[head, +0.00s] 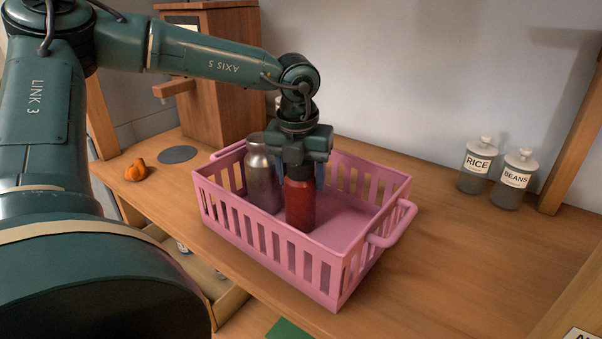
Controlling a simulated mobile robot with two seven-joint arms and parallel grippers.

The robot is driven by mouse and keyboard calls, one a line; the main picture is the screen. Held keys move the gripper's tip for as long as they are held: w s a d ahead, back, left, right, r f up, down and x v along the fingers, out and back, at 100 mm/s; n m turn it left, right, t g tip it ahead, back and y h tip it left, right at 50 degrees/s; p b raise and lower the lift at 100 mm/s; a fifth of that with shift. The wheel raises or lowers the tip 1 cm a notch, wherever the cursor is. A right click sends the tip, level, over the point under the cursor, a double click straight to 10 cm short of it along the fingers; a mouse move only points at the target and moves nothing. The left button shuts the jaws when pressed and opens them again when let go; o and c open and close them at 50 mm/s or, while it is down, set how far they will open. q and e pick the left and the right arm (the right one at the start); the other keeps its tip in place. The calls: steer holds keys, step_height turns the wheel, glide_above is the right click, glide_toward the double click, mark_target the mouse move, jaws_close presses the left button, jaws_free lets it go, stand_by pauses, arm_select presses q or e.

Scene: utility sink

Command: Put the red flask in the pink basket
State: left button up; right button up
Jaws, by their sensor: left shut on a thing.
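The pink basket (337,290) stands on the wooden counter, with slatted walls and a handle at each end. The red flask (300,204) is upright inside the basket's outline, toward its left half. My left gripper (300,172) points down from above and is shut on the flask's top, which it hides. I cannot tell whether the flask's base touches the basket floor. A grey metal flask (262,182) stands in the basket just left of the red one. My right gripper is not in view.
Glass jars labelled rice (476,168) and beans (512,182) stand at the back right. A wooden cabinet (222,90) is behind the basket at the left. A small orange object (137,171) and a grey disc (178,154) lie left. The counter right of the basket is clear.

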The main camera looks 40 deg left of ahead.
arm_select(q)
steer(key=shift+f+b, duration=0.2)
steer(key=shift+b, duration=0.15)
steer(key=o, duration=1.2)
steer(key=shift+r, duration=0.1)
steer(key=r, duration=0.4)
steer(key=s+r, duration=0.1)
steer(key=r, duration=0.3)
steer(key=d+r, duration=0.1)
steer(key=r, duration=0.3)
steer(key=shift+s+r, duration=0.1)
steer(key=shift+s, duration=0.25)
